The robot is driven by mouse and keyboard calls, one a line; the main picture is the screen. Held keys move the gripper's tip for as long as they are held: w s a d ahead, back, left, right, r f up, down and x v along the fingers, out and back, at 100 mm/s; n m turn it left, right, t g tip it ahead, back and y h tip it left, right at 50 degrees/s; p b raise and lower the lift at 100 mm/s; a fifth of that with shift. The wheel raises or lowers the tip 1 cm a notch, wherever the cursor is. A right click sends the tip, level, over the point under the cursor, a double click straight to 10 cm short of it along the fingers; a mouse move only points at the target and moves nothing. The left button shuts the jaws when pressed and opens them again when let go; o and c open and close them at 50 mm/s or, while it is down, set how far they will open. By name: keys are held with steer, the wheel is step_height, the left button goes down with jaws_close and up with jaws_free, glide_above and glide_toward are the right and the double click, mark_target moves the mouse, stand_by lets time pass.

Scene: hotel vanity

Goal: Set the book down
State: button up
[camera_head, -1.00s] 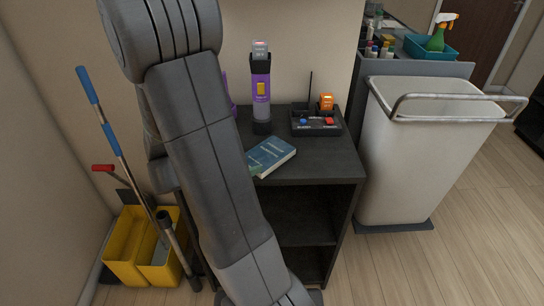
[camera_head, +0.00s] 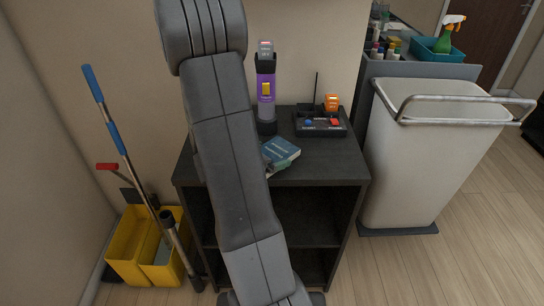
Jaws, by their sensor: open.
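The book (camera_head: 280,152), with a blue-teal cover and pale page edges, lies on the dark top of a cabinet (camera_head: 322,170) in the head view. My arm crosses in front and hides the book's left part. My gripper is not in view, so its place relative to the book cannot be seen.
A purple-and-black flashlight-like device (camera_head: 266,95) stands behind the book. A black tray with a radio-like unit (camera_head: 320,123) sits to its right. A white bin (camera_head: 430,150) stands right of the cabinet, and a yellow mop bucket (camera_head: 130,240) left of it. The cabinet top's front right is bare.

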steer(key=c, duration=0.9)
